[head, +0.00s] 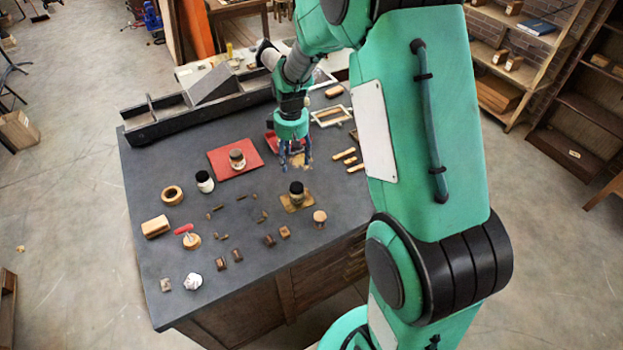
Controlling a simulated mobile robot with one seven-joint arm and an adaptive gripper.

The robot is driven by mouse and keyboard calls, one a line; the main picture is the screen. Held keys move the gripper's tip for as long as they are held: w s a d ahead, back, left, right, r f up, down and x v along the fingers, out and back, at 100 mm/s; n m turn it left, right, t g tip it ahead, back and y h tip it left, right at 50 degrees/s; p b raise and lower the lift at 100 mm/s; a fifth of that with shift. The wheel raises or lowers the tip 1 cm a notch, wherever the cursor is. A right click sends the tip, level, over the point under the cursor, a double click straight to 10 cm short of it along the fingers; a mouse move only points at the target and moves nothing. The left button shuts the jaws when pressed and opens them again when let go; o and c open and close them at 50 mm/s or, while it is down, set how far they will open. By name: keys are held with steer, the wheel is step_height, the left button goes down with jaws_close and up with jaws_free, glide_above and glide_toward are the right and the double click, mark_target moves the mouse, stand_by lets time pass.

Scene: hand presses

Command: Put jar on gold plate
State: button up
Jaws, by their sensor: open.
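A dark-lidded jar (296,188) stands upright on the small gold plate (286,206) near the right front of the dark tabletop. A second jar (205,183), white with a black lid, stands left of it on bare tabletop. My gripper (296,167) is open, pointing down, just behind the gold plate and apart from the jar on it. Nothing shows between its fingers. How high its fingertips are above the table is hard to tell.
A red mat (220,170) bears a pale jar-like piece with a brown top (237,157). Several small type blocks (269,240) lie in front. A wooden ring (172,194) and a wood block (155,227) are at left. A dark tray (155,124) lines the back edge.

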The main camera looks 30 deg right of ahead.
steer(key=s+a+r+m+t, duration=0.1)
steer(key=s+a+r, duration=0.15)
steer(key=r, duration=0.45)
steer(key=s+a+r, duration=0.1)
steer(key=s+r, duration=0.3)
steer(key=r, duration=0.2)
steer(key=s+a+r+m+t, duration=0.1)
steer(key=s+a+r, duration=0.1)
steer(key=s+r, duration=0.3)
steer(key=s+a+r+m+t, duration=0.1)
steer(key=s+a+r, duration=0.2)
steer(key=s, duration=0.9)
steer(key=s+a+r+m+t, duration=0.1)
steer(key=s+a+r+t, duration=0.1)
steer(key=s+r, duration=0.5)
steer(key=s, duration=0.2)
steer(key=shift+s+a+m, duration=0.3)
steer(key=shift+a+m, duration=0.05)
steer(key=shift+m, duration=0.05)
step_height(320, 180, down, 14)
steer(key=b, duration=1.4)
